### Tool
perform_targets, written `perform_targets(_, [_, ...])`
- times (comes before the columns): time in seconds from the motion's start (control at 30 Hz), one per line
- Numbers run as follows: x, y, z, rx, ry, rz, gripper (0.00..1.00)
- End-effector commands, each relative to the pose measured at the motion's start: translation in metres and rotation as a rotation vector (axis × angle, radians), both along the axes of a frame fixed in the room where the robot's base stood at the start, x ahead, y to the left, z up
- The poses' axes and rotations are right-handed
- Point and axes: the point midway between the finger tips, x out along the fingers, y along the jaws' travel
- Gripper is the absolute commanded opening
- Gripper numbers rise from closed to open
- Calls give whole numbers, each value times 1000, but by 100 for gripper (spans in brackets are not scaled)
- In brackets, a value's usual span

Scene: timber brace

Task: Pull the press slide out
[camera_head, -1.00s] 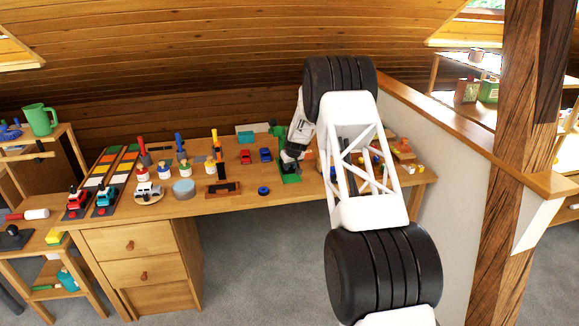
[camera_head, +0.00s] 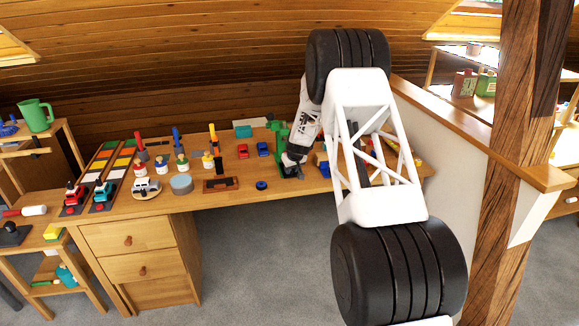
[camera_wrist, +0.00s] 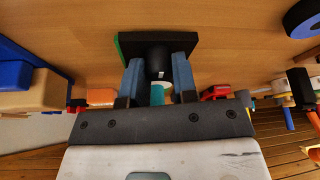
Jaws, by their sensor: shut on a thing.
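The green press (camera_head: 282,134) stands on the bench, partly behind my wrist in the head view. My gripper (camera_wrist: 158,74) points at a dark plate with a green left edge (camera_wrist: 187,45) in the wrist view, which seems to be part of the press. Its two blue-grey fingers are shut on a black round knob (camera_wrist: 157,57), apparently the press slide's handle. In the head view my gripper (camera_head: 290,167) is low over the bench, just in front of the press. How far out the slide is, I cannot tell.
A red car (camera_head: 243,151) and blue car (camera_head: 263,149) stand left of the press. A blue ring (camera_head: 261,185) lies near the front edge. A blue and wooden block (camera_wrist: 38,85) is close to my gripper in the wrist view. A low wall borders the bench's right end.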

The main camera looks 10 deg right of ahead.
Motion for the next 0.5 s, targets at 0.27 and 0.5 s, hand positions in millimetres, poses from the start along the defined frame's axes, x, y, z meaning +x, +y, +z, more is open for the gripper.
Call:
perform_targets(0.27, [-27,0,0,0,0,0,0])
perform_targets(0.5, [-38,0,0,0,1,-1,0])
